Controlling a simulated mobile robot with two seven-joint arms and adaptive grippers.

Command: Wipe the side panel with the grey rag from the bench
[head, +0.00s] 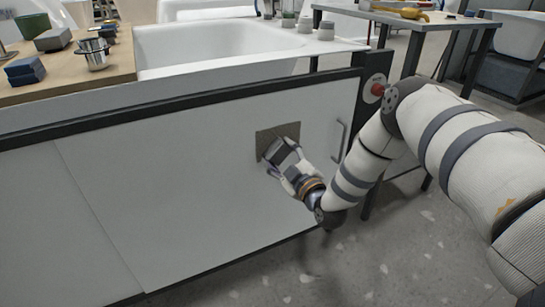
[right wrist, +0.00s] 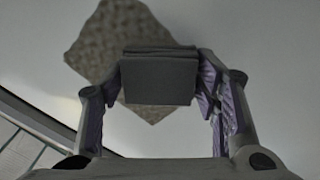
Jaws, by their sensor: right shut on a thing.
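The white side panel (head: 190,185) fills the front of the bathtub unit in the head view. A brown-grey, rough-looking square patch (head: 265,138) lies on its right part and shows as a tilted square in the right wrist view (right wrist: 95,48). My right gripper (head: 279,158) is at this patch, shut on the grey rag (right wrist: 158,82), which looks like a folded block between the fingers. The rag covers part of the patch. I cannot tell whether it touches the panel. My left gripper is not in view.
A metal handle (head: 340,141) sits on the panel right of my gripper. The white bathtub (head: 190,45) is above. The wooden bench (head: 120,62) at upper left holds a metal pot (head: 93,53) and blue blocks (head: 25,71). The floor in front is clear.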

